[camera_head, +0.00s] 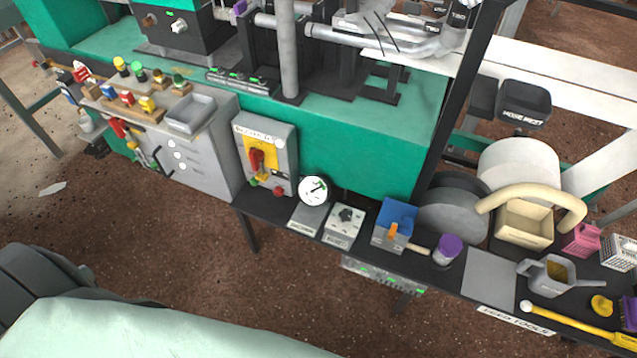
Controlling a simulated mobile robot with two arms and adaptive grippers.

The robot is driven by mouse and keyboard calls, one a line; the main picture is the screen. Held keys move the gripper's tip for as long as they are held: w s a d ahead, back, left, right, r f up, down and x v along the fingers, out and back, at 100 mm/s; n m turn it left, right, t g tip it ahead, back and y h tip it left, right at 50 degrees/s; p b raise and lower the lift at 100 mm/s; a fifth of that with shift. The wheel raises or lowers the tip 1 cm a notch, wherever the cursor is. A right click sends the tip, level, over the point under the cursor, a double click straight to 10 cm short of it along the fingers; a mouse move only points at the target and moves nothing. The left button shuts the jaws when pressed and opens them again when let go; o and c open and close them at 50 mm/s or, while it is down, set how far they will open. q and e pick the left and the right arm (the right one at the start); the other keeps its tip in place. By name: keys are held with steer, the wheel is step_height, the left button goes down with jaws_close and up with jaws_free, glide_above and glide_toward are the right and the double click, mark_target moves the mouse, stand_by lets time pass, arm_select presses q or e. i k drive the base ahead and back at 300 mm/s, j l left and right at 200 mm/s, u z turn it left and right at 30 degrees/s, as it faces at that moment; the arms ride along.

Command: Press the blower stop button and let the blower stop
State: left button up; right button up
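A grey control box (285,148) stands upright at the left end of the black bench. It has a red rotary handle on a yellow plate (257,158). Below the handle are a small green button (254,183) and a red button (279,191). More coloured buttons, among them a yellow one (119,64) and a green one (138,67), stand on the panel at the upper left. Their labels are too small to read, so I cannot tell which is the blower stop button. I cannot tell the blower or whether it runs. Neither of my grippers is in view.
A round white gauge (313,190), a blue-topped box (394,224), a purple-capped container (447,248) and a cream bin (524,224) stand along the black bench. A grey tray (190,113) sits on the grey cabinet (203,160). Brown floor (330,290) in front is clear.

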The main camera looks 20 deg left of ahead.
mark_target(279, 192)
steer(key=j+u, duration=0.1)
steer(key=u, duration=0.35)
steer(key=k+j+u, duration=0.1)
steer(key=u, duration=0.4)
